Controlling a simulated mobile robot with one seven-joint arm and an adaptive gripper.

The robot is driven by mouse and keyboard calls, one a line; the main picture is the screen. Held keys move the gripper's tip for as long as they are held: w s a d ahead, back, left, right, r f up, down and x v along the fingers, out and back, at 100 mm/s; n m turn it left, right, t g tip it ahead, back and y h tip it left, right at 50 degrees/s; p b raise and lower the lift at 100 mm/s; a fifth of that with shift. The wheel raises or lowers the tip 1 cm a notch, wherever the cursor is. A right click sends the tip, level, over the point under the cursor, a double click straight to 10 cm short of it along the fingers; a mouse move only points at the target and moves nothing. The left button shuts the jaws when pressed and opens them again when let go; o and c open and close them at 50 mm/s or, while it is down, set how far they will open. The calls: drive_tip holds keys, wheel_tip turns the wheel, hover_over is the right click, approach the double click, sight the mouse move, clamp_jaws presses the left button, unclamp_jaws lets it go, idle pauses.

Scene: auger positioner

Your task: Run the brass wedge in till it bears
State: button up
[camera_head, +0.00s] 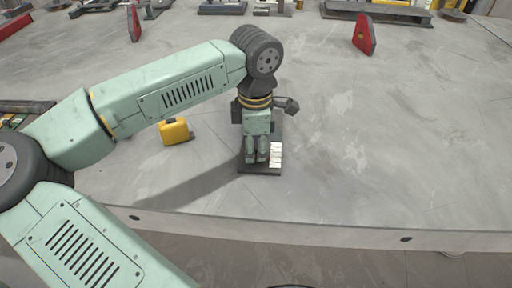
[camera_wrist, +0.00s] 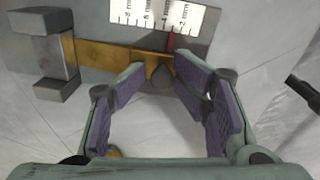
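The brass wedge (camera_wrist: 105,56) shows in the wrist view as a long flat brass bar running sideways below a white scale plate (camera_wrist: 155,17). A red pointer (camera_wrist: 171,40) stands at the right part of the scale, between the marks 4 and 2. My gripper (camera_wrist: 160,68) has its purple-padded fingers apart, with the right end of the brass between or just beyond their tips. Contact with the pads cannot be made out. In the head view my gripper (camera_head: 257,158) points down over the small fixture (camera_head: 262,170) and hides most of it.
A grey block (camera_wrist: 50,60) straddles the brass at the left in the wrist view. A yellow tape-measure-like case (camera_head: 175,131) stands left of the fixture. Red upright pieces (camera_head: 364,34) stand farther back. The tabletop (camera_head: 400,150) to the right is clear.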

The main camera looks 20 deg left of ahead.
drive_tip(key=shift+r+p, duration=1.55)
drive_tip(key=shift+r, duration=1.45)
drive_tip(key=shift+f, duration=0.1)
